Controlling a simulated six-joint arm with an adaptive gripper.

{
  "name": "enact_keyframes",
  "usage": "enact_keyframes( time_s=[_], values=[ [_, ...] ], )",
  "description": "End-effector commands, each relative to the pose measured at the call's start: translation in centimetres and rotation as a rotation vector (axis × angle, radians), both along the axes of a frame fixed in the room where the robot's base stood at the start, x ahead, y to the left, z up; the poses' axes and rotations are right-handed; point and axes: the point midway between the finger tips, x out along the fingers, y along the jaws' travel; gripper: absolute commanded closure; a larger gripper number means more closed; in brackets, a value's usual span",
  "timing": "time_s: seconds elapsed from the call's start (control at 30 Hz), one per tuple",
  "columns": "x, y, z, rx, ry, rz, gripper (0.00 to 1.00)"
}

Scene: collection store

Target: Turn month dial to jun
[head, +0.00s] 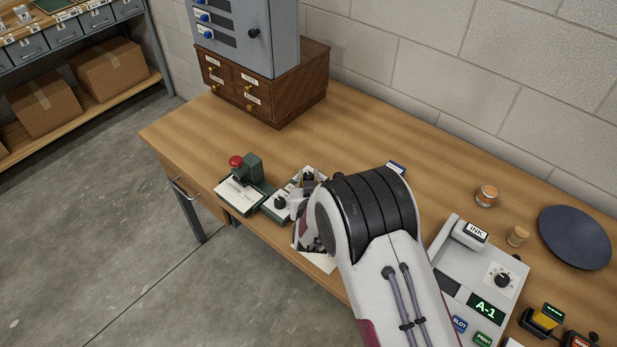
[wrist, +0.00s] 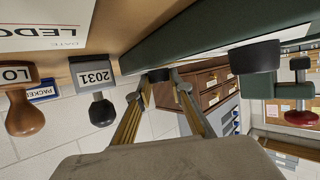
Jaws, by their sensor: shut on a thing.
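A low dark green box with black dial knobs stands near the front edge of the desk. In the head view one black knob (head: 280,202) shows at its left end, beside my gripper. In the wrist view the green box (wrist: 190,35) spans the top, with a free black knob (wrist: 254,57) to the right. My gripper (wrist: 160,78) is shut on another black knob (wrist: 157,74), its two fingers at either side. In the head view my arm covers the held knob. No month lettering can be read, so I cannot tell the dial's setting.
A red-knobbed press (head: 236,162) stands left of the box. A stamp marked 2031 (wrist: 93,73) and a wooden-handled stamp (wrist: 24,115) are close by. A grey console (head: 459,257) is at right. A wooden drawer cabinet (head: 262,97) stands behind.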

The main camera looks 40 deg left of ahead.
Motion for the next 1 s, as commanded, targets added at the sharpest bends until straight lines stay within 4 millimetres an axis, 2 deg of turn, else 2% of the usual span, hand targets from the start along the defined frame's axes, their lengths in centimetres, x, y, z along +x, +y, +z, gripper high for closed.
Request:
enact_keyframes(
  time_s=[0.47, 1.0],
  values=[
    [-0.13, 0.18, 0.06, 0.002, -0.001, -0.043, 1.00],
    [-0.25, 0.47, 0.11, 0.004, -0.002, -0.220, 1.00]
  ],
)
